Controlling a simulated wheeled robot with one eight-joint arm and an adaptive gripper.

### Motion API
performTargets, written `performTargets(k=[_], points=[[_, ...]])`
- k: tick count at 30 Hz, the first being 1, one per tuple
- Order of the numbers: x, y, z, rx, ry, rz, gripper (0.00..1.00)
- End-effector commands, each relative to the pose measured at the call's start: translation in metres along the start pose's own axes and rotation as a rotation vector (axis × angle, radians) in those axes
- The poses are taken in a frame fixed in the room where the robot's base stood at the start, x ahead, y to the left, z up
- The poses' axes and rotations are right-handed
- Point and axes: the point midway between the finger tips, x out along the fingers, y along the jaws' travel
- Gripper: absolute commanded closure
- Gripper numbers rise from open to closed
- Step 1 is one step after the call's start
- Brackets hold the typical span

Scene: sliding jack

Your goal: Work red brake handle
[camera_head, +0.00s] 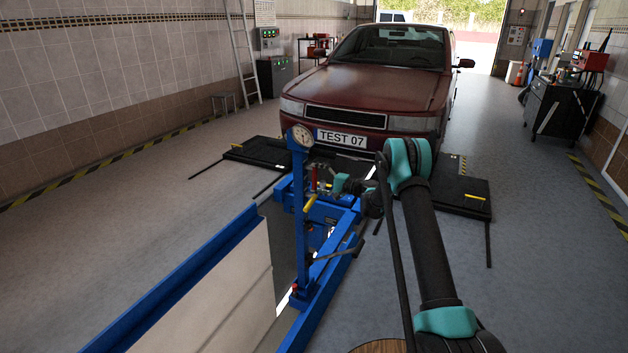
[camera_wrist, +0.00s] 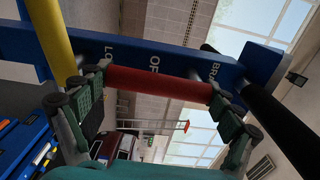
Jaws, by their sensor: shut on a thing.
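In the wrist view the red brake handle (camera_wrist: 160,84) is a plain red bar lying across the picture, between the fingers of my gripper (camera_wrist: 160,105). The fingers are shut on it, one at each side of its visible length. Behind it is a blue plate (camera_wrist: 130,48) with partly hidden white lettering. In the head view my gripper (camera_head: 333,184) is at the blue jack (camera_head: 302,230), just right of its upright post.
A yellow handle (camera_wrist: 50,38) and a black bar (camera_wrist: 270,112) flank the red handle. A round gauge (camera_head: 301,136) tops the jack's post. A dark red car (camera_head: 380,85) stands behind. A blue-edged pit or panel (camera_head: 190,285) lies front left.

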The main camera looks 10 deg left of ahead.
Motion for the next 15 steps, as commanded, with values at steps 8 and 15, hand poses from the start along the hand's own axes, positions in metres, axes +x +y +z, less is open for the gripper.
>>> performTargets(k=[8,15], points=[[-0.0002,0.0008,-0.0015,-0.051,-0.001,0.002,0.60],[-0.0003,0.0008,-0.0019,-0.055,0.000,0.002,0.60]])
